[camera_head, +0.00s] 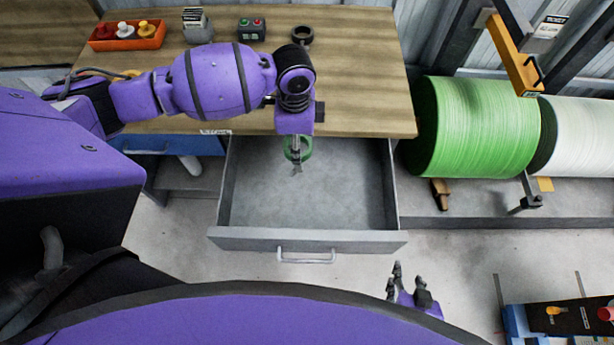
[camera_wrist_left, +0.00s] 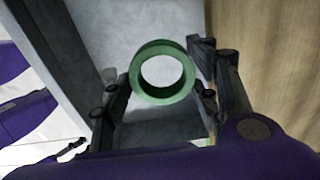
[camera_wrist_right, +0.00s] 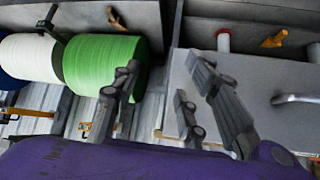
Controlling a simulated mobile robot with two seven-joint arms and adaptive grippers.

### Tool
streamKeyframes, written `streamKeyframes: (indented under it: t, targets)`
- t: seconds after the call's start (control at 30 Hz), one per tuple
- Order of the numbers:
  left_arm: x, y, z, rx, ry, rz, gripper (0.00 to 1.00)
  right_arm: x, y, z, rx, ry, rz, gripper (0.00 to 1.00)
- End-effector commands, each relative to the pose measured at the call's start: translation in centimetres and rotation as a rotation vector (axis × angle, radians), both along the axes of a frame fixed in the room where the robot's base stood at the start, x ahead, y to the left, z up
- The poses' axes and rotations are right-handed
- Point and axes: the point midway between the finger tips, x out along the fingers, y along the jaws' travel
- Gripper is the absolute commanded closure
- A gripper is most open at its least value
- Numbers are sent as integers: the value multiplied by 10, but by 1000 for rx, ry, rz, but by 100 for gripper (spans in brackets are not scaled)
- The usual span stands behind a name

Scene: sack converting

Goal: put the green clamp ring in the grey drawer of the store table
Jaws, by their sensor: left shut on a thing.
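The green clamp ring (camera_head: 307,149) is held by my left gripper (camera_head: 297,165) over the open grey drawer (camera_head: 345,200) of the store table (camera_head: 365,60). In the left wrist view the ring (camera_wrist_left: 160,97) sits between the two fingers of my left gripper (camera_wrist_left: 160,95), with the grey drawer floor (camera_wrist_left: 150,130) behind it. I cannot tell its exact height above the drawer floor. The drawer is pulled out and looks empty. My right gripper (camera_head: 409,284) is open and empty, to the right of the drawer front; its spread fingers show in the right wrist view (camera_wrist_right: 165,90).
On the table stand an orange tray (camera_head: 107,43) of small parts, a grey container (camera_head: 197,27), a button box (camera_head: 251,30) and a dark ring (camera_head: 302,35). A blue drawer (camera_head: 165,145) is left of the grey one. A green roll (camera_head: 480,125) lies to the right.

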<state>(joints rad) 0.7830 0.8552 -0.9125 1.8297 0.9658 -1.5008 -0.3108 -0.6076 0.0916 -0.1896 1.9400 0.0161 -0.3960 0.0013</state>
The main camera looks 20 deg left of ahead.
Motion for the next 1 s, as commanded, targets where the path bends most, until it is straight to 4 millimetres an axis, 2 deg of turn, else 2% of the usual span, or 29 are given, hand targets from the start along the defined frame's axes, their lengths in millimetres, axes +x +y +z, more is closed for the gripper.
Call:
streamKeyframes:
  t: [0.4,0.5,0.73,0.9,1.0]
  targets:
    - [-1,0,-102,0,7,6,91,-11,1,-13,1,24,-5,60]
    - [-1,0,-118,1,4,5,91,-9,0,-14,-1,22,-6,60]
    - [0,0,-134,-1,2,5,91,-2,-1,-12,-3,8,-3,60]
    - [-1,0,-162,1,4,6,91,-3,-2,-15,-5,11,-4,60]
    - [0,0,-172,0,2,5,91,-5,-3,-16,-7,13,-5,60]
